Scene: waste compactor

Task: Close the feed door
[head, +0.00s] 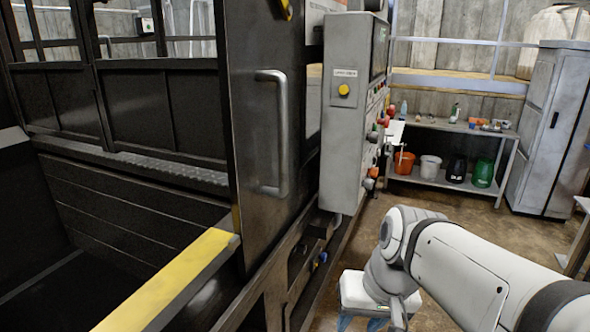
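The feed door appears to be the dark metal panel (262,140) in the middle of the head view, with an upright silver bar handle (282,132). To its left the dark chamber is open to view above a yellow-edged sill (175,282), so the door seems to stand open. My white arm comes in from the lower right and bends down. What looks like my gripper (362,321), a white body with blue finger parts, is at the bottom edge, below and right of the handle and apart from it. Its fingertips are cut off.
A grey control box (345,125) with a yellow button and several coloured knobs juts out right of the door. A shelf bench (440,128) with buckets and a grey cabinet (548,130) stand at the back right. Brown floor (440,202) is clear before the bench.

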